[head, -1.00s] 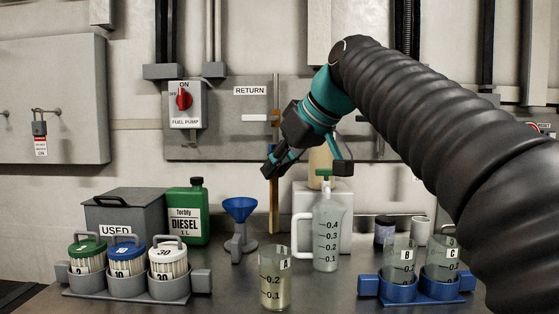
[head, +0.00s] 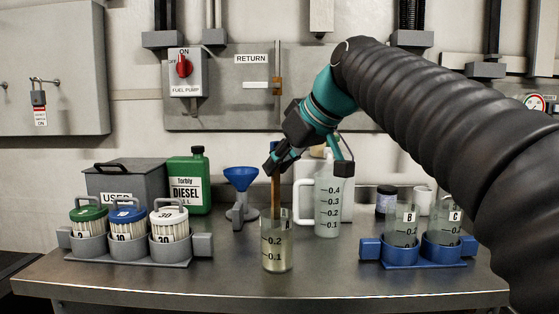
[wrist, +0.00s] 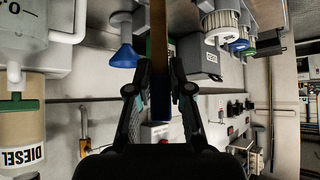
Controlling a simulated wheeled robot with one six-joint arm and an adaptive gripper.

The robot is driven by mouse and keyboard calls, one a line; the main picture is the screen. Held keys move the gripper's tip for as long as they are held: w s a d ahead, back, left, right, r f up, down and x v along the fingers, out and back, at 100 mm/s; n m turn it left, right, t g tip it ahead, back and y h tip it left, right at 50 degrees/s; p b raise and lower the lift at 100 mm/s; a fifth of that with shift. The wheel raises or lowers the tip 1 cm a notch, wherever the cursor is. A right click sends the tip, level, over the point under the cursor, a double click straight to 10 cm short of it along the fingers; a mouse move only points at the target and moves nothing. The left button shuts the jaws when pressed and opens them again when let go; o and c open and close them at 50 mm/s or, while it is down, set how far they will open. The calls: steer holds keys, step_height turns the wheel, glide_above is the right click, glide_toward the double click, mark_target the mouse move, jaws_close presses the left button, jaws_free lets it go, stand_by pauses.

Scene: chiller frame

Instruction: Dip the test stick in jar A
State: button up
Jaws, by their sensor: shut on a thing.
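Jar A (head: 277,252) is a clear measuring jar with pale liquid, standing upright near the front of the bench. My gripper (head: 280,162) is above it, shut on the upper end of the test stick (head: 276,193). The stick is long, brown and roughly upright; its lower end overlaps the mouth of jar A. Whether it is inside the rim or just behind it is hard to tell. In the wrist view the stick (wrist: 158,45) runs between the two fingers (wrist: 158,92), with a dark blue end at the grip. Jar A cannot be made out there.
A clear handled jug (head: 328,205) stands close behind jar A on the right. A blue funnel (head: 241,180) is behind on the left. The bench front (head: 320,280) is bare.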

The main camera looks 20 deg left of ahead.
mark_target(278, 144)
steer(key=shift+f+b, duration=2.55)
steer(key=shift+f, duration=0.9)
step_height(278, 144, up, 11)
steer(key=p, duration=0.9)
steer(key=shift+f+p, duration=0.15)
steer(key=shift+p, duration=0.2)
steer(key=shift+r, duration=1.15)
steer(key=shift+s, duration=0.1)
